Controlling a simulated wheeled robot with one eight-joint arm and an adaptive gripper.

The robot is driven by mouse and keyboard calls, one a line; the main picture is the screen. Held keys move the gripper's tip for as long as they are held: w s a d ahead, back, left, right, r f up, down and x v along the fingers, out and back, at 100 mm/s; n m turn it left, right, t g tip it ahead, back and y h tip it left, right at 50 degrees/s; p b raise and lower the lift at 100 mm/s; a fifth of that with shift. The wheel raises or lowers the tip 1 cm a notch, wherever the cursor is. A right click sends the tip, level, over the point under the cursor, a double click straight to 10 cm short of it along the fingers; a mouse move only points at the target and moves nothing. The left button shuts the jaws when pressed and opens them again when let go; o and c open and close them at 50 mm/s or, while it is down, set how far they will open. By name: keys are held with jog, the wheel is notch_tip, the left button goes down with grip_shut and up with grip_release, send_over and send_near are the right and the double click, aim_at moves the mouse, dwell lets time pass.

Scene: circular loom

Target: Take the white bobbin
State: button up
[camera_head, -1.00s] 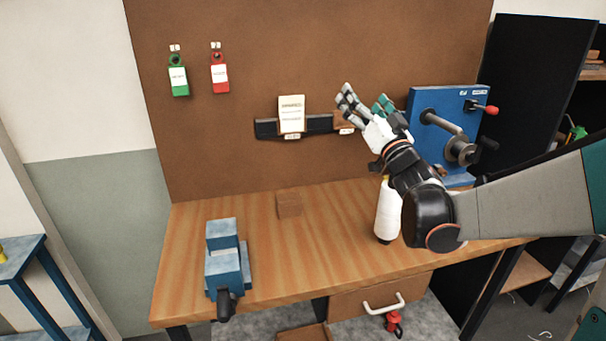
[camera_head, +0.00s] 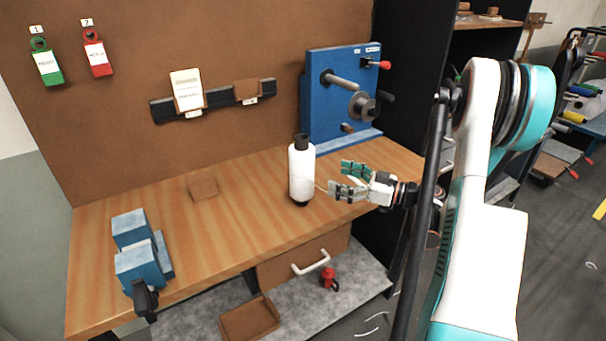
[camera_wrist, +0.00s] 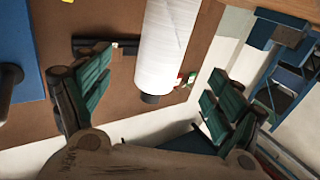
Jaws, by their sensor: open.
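The white bobbin (camera_head: 301,172) stands upright on the wooden bench, with a dark cap on top and a dark base. In the wrist view the bobbin (camera_wrist: 166,45) appears between the spread fingers, its dark end pointing down in the picture. My gripper (camera_head: 338,180) is open and empty, just right of the bobbin, with its fingers pointing left toward it. The fingertips look close to the bobbin, but I see no grip on it. In the wrist view the teal finger pads lie on both sides of the bobbin.
A blue machine (camera_head: 345,95) with a shaft stands behind at the bench's right end. A blue vise (camera_head: 135,250) sits at the front left, and a small brown block (camera_head: 203,187) lies mid-bench. A drawer (camera_head: 300,258) is below. The bench left of the bobbin is mostly clear.

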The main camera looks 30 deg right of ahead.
aim_at(302, 167)
jog(key=shift+r+b+x, duration=0.15)
jog(key=shift+b+x, duration=0.6)
jog(key=shift+x, duration=2.3)
jog(key=shift+r+b+x, duration=0.15)
jog(key=shift+b+x, duration=0.6)
jog(key=shift+x, duration=2.3)
jog(key=shift+s+a+r, duration=0.1)
jog(key=shift+s, duration=0.05)
jog(key=c, duration=1.5)
